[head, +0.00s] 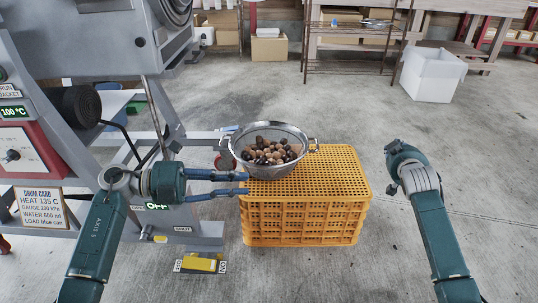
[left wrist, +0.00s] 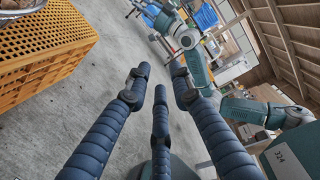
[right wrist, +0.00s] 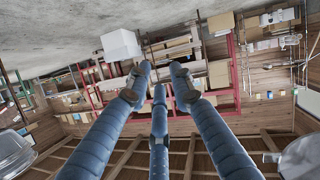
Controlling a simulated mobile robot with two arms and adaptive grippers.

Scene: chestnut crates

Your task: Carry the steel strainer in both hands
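The steel strainer (head: 262,171), a mesh bowl with a loop handle at each side, holds many brown chestnuts (head: 270,151). It stands upright on the left part of the upturned-looking yellow crate (head: 305,215). A bit of it shows at the top left corner of the left wrist view. My left gripper (head: 247,183) has its fingers spread and empty, in front of the bowl's lower left side, pointing right. My right gripper is well right of the crate; in the head view its fingers are hidden behind the wrist. The right wrist view shows its fingers (right wrist: 160,70) apart and empty.
A grey machine (head: 110,45) with a control panel stands at the left, close to my left arm. A yellow pedal (head: 203,264) lies on the floor before it. A white bin (head: 432,75) and shelves stand at the back. The floor right of the crate is clear.

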